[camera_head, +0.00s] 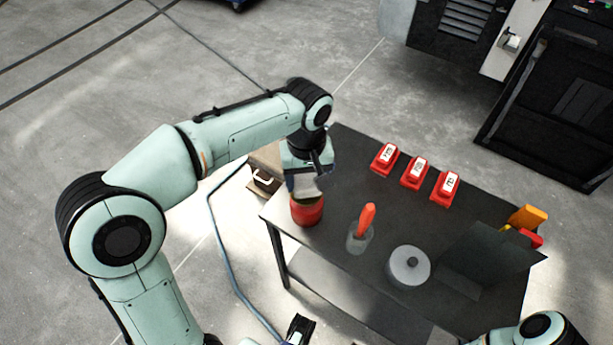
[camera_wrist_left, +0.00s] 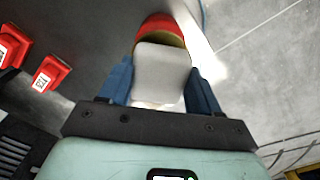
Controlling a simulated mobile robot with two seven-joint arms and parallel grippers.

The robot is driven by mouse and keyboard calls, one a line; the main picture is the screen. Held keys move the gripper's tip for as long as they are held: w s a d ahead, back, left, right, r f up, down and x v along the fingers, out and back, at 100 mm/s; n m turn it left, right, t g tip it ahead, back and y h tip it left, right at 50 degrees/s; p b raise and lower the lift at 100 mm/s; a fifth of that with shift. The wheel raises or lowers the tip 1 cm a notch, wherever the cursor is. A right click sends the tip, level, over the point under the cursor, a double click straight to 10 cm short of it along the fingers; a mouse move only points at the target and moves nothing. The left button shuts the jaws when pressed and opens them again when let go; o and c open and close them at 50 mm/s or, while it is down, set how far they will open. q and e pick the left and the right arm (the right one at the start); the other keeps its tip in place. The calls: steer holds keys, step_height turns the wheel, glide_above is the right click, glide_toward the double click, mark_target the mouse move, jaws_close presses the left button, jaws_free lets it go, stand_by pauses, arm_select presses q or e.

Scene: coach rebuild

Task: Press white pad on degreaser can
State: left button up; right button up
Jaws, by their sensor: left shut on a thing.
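The degreaser can (camera_head: 307,213) is red with a dark yellowish top and stands at the left corner of the dark table. My left gripper (camera_head: 305,184) is directly above it, pointing down. Its blue fingers (camera_wrist_left: 163,88) are shut on the white pad (camera_wrist_left: 162,68), one on each side. The pad (camera_head: 308,187) also shows in the head view at the can's top. In the left wrist view the pad covers part of the can's top (camera_wrist_left: 160,30); I cannot tell whether they touch. My right gripper is not seen.
A clear container with an orange-handled tool (camera_head: 367,218) and a round grey-lidded tin (camera_head: 409,266) stand to the can's right. Several red labelled blocks (camera_head: 415,171) line the back edge. A dark panel (camera_head: 487,260) and orange and red pieces (camera_head: 528,217) are at the right.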

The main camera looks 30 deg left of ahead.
mark_target(306, 180)
arm_select(q)
steer(key=shift+f+b, duration=0.7)
steer(key=shift+f, duration=0.45)
stand_by(0.8)
stand_by(0.7)
steer(key=shift+r, duration=0.3)
step_height(306, 180, up, 2)
steer(key=p, duration=0.2)
steer(key=shift+r+p, duration=0.1)
steer(key=shift+p, duration=0.2)
steer(key=shift+r+p, duration=1.9)
steer(key=shift+r, duration=0.3)
